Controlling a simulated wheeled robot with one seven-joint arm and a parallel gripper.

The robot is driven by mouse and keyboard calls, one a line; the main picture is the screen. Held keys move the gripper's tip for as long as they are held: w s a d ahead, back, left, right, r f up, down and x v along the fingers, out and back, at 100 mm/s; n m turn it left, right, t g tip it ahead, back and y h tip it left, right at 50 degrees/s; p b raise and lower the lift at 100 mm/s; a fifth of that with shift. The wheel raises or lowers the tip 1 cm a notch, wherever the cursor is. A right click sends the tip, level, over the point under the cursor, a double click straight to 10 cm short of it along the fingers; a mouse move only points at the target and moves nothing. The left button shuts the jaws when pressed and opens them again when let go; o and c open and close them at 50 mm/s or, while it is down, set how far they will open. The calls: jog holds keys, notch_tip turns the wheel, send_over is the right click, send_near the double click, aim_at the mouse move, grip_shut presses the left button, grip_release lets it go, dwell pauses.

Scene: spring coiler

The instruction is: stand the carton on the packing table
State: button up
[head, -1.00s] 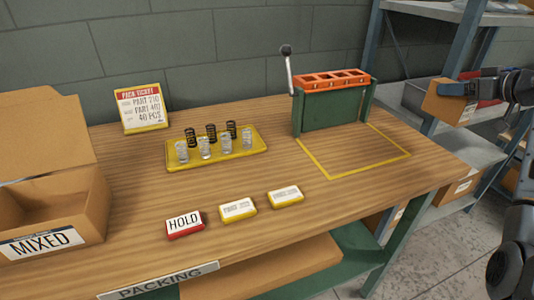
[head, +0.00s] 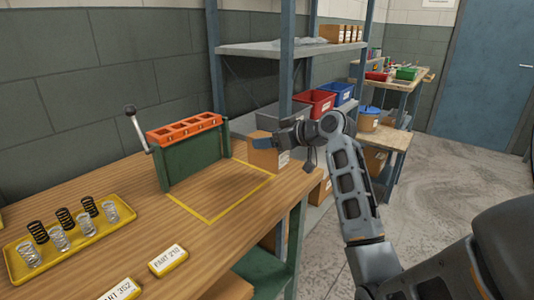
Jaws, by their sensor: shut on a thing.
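A small brown carton (head: 262,156) is held in the air just beyond the right end of the packing table (head: 190,240), close to the shelf unit. My gripper (head: 268,143) is shut on the carton, with a finger showing across its upper part. My arm reaches in from the right. The carton looks upright. The yellow outlined square (head: 243,186) on the table's right part is empty and lies left of and below the carton in the picture.
A green fixture with an orange top (head: 187,150) and a lever stands behind the square. Shelves with red (head: 318,103) and blue bins (head: 341,93) stand behind my gripper.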

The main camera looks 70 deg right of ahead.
aim_at(268, 155)
jog(key=shift+a+f, duration=0.2)
jog(key=shift+a, duration=0.3)
jog(key=shift+f, duration=2)
jog(key=o, duration=1.5)
jog(key=v, duration=1.2)
jog(key=shift+f, duration=0.1)
